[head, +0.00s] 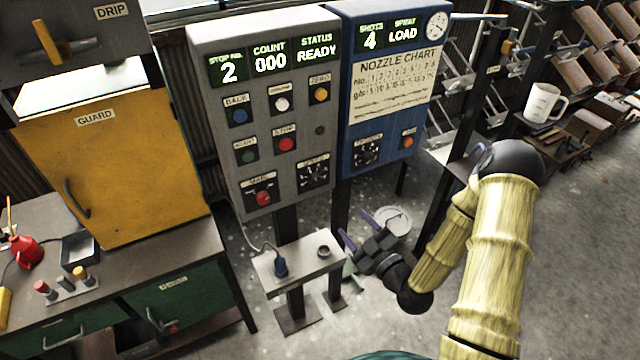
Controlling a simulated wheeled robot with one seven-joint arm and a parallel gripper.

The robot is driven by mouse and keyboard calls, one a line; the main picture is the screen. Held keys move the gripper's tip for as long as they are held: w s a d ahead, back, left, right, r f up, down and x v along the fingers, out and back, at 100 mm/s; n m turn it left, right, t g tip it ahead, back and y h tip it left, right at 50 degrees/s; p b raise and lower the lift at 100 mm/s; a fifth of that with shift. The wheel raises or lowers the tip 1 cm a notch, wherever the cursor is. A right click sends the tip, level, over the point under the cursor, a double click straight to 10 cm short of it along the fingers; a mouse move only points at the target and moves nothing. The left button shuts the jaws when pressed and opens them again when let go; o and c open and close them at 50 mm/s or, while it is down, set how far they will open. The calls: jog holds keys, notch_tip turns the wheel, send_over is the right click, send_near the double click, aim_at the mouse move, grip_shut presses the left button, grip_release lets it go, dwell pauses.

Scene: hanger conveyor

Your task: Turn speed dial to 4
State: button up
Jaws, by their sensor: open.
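The grey control panel (228,110) stands upright in the middle of the head view. A black dial (314,176) with pale marks around it sits at its lower right, under a small label that seems to read SPEED. Its pointer setting is too small to read. My gripper (357,229) is below and to the right of this dial, in front of the panels. Its purple-tipped fingers are apart, with nothing seen between them, and it appears clear of the dial.
A blue panel (385,125) adjoins on the right, with a similar dial (367,152). The grey panel also bears several buttons and a red switch (263,197). A small stand (300,262) with a plugged cable is below. A yellow guard cabinet (110,165) is at left.

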aim_at(317, 181)
jog(key=p+x, duration=0.6)
jog(key=x, duration=1)
jog(key=shift+w+a+p, duration=0.3)
jog(key=shift+w+a, duration=0.1)
jog(key=shift+w, duration=0.15)
jog(key=c, duration=1)
